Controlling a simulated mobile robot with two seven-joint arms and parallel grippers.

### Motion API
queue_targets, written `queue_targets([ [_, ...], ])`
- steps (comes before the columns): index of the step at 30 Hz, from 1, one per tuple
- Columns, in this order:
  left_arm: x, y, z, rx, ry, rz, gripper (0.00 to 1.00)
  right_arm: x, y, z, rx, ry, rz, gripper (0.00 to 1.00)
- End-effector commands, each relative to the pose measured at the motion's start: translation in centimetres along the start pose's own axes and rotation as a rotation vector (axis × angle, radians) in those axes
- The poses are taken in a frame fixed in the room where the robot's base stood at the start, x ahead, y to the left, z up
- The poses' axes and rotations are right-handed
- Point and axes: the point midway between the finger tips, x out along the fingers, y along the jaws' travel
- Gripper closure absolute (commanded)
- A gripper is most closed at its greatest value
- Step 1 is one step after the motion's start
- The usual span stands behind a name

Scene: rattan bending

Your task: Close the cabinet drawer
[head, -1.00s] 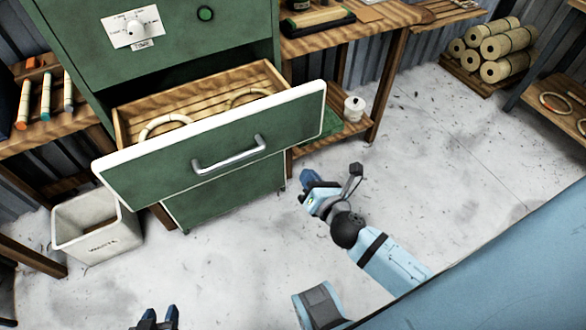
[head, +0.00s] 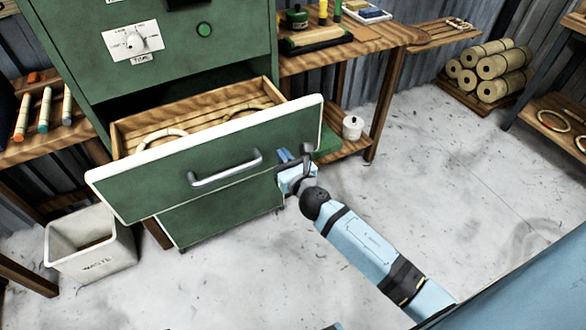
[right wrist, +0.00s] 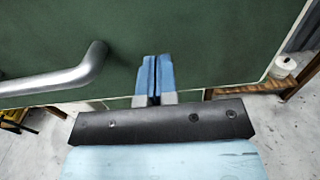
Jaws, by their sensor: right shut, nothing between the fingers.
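The green cabinet drawer (head: 216,170) stands open, pulled out of the green cabinet (head: 85,40). Its pale slatted inside holds rattan rings (head: 160,138). A metal bar handle (head: 226,170) is on its front. My right gripper (head: 285,156) is shut and empty, in front of the drawer front's right part, to the right of the handle. In the right wrist view the shut fingertips (right wrist: 154,62) point at the green front, with the handle (right wrist: 60,82) to their left. I cannot tell whether they touch it. My left gripper is not in view.
A white waste bin (head: 92,250) stands on the floor at the left. A wooden workbench (head: 350,48) with a white container (head: 352,128) on its lower shelf is right of the cabinet. Rolled bundles (head: 490,72) lie at the back right. The floor in front is clear.

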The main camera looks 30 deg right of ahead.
Motion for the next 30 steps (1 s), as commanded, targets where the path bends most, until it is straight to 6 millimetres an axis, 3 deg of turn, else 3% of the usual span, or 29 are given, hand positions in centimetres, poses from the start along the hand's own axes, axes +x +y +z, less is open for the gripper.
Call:
queue_targets([
  [6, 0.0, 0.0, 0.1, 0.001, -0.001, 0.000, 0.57, 1.7, 0.0, 0.0, 0.000, -0.001, 0.000, 1.00],
  [22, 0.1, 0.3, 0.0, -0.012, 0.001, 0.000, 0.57, 2.4, 0.0, 0.0, -0.001, 0.000, 0.000, 1.00],
  [26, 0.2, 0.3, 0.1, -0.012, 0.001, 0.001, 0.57, 4.0, -0.1, 0.0, 0.000, -0.002, -0.001, 1.00],
  [30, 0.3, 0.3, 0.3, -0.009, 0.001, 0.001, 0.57, 6.7, 0.0, 0.0, -0.002, -0.002, -0.001, 1.00],
])
